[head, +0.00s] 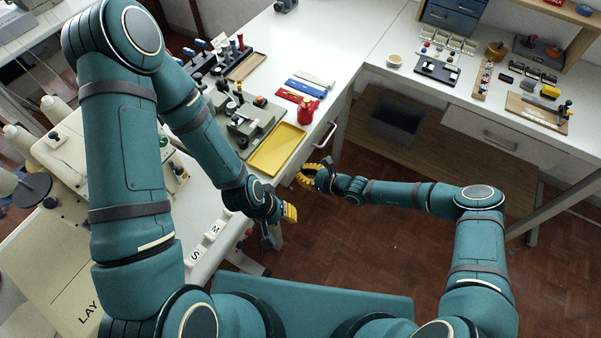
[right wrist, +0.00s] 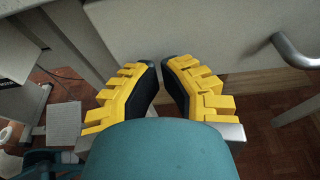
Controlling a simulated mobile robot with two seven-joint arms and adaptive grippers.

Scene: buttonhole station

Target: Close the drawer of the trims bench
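A pale drawer front with a metal bar handle (head: 325,137) is on the edge of the left bench. In the right wrist view, a pale front panel (right wrist: 215,35) fills the upper part, with a bar handle (right wrist: 296,52) at its right. My right gripper (head: 310,176) is just below the left bench's handle and apart from it. Its yellow fingers (right wrist: 160,85) are apart with nothing between them. My left gripper (head: 288,213) is low by the bench's near corner; its fingertips are hard to make out. I cannot tell how far this drawer stands out.
A yellow tray (head: 277,150) and a red pot (head: 307,111) are near the left bench's edge. The right bench has another handled drawer (head: 470,127), apparently almost flush. A dark bin (head: 397,119) stands on the shelf below. The brown floor (head: 390,240) between benches is clear.

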